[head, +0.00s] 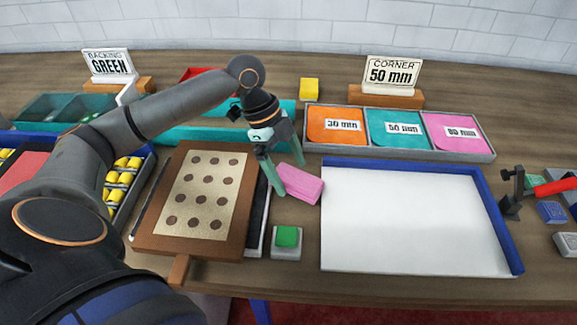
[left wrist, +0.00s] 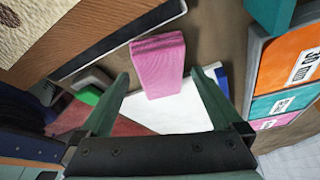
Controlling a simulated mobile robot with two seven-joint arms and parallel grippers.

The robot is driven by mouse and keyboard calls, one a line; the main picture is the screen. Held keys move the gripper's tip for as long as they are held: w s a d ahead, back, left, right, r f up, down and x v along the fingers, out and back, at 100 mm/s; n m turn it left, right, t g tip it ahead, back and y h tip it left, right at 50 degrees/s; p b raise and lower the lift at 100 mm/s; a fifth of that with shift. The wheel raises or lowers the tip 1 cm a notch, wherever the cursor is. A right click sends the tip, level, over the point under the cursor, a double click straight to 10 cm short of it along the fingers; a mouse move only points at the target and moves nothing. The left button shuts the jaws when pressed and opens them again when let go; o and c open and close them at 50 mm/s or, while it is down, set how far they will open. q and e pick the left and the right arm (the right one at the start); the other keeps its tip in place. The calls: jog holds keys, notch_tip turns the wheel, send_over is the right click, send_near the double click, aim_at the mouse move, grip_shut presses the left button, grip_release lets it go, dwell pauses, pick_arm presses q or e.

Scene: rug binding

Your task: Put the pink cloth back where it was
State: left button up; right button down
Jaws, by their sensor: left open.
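The pink cloth (head: 303,184) is a small folded block beside the left edge of the white panel. My left gripper (head: 288,178) is open and points down at the cloth, with one finger on its left and the other behind it. In the left wrist view the cloth (left wrist: 158,60) shows between and beyond the two open fingertips (left wrist: 159,78). I cannot tell whether the fingers touch it. My right gripper is not in view.
A brown board with dark dots (head: 190,240) stands left of the cloth. A green block on a pale base (head: 288,255) is in front. The blue-edged white panel (head: 410,220) fills the right. A three-part tray (head: 400,152) and a yellow block (head: 309,88) are behind.

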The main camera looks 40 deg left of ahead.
pick_arm(q)
jog(key=shift+r, duration=0.3)
jog(key=v, duration=1.2)
jog(key=shift+r+p, duration=0.25)
jog(key=shift+p, duration=0.2)
jog(key=shift+d+f, duration=0.1)
